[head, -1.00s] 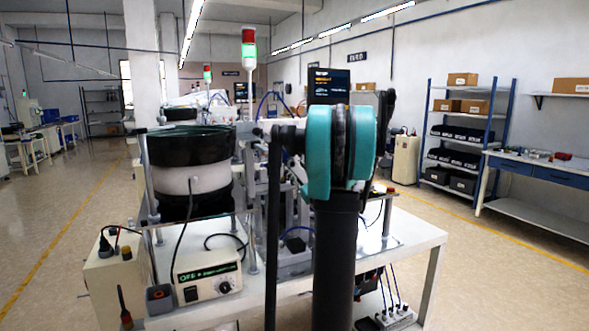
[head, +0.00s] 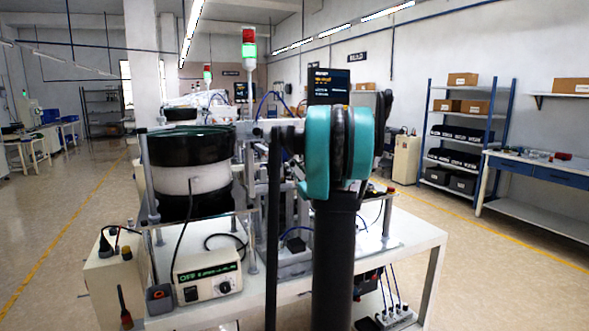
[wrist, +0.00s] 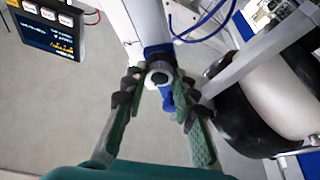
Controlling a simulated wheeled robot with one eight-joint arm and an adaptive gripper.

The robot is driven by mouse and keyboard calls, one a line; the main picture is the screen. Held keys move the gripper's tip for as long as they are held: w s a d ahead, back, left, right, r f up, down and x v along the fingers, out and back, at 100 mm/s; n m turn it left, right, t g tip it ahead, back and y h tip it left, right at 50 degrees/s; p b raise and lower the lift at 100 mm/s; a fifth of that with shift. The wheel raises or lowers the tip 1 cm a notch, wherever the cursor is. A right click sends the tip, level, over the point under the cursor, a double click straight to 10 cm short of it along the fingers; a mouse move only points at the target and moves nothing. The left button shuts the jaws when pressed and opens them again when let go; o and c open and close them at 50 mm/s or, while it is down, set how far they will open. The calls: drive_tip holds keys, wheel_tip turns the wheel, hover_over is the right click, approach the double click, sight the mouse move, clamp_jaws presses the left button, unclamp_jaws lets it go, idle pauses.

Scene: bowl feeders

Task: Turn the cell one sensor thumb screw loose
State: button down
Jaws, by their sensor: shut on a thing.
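The sensor thumb screw (wrist: 159,76) is a small dark round knob with a lighter face, in the upper middle of the wrist view. It sits at the blue sensor mount (wrist: 166,97) by a pale upright post (wrist: 147,22). My gripper (wrist: 159,82) has its two green-padded fingers on either side of the knob and is shut on it. In the head view my own arm hides the screw and the gripper.
A display panel (wrist: 45,32) hangs left of my fingers in the wrist view. A black and white bowl feeder (head: 190,165) stands left of my arm on the white table (head: 415,235). A feeder controller (head: 208,277) sits at its front. Blue tubing (wrist: 205,20) runs near the post.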

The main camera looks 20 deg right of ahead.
drive_tip(key=shift+n+y, duration=0.3)
drive_tip(key=shift+n, duration=0.1)
drive_tip(key=n+y, duration=0.1)
drive_tip(key=n, duration=0.1)
drive_tip(key=n+g+y, duration=0.1)
drive_tip(key=n, duration=0.2)
drive_tip(key=shift+d+r, duration=0.1)
drive_tip(key=shift+d, duration=0.1)
drive_tip(key=n+g, duration=0.1)
drive_tip(key=n, duration=0.1)
drive_tip(key=n+y, duration=0.1)
drive_tip(key=n, duration=0.1)
drive_tip(key=shift+n+g+y, duration=0.3)
drive_tip(key=shift+n+g, duration=0.1)
drive_tip(key=n+g, duration=0.1)
drive_tip(key=n, duration=0.4)
drive_tip(key=shift+d+r+g+y, duration=0.1)
drive_tip(key=shift+r+g+y, duration=0.1)
drive_tip(key=shift+g+y, duration=0.2)
drive_tip(key=shift+r+n+g+h, duration=0.1)
drive_tip(key=shift+n+g+h, duration=0.4)
drive_tip(key=shift+n, duration=1.3)
drive_tip(key=shift+g, duration=0.3)
drive_tip(key=c, duration=1.2)
unclamp_jaws()
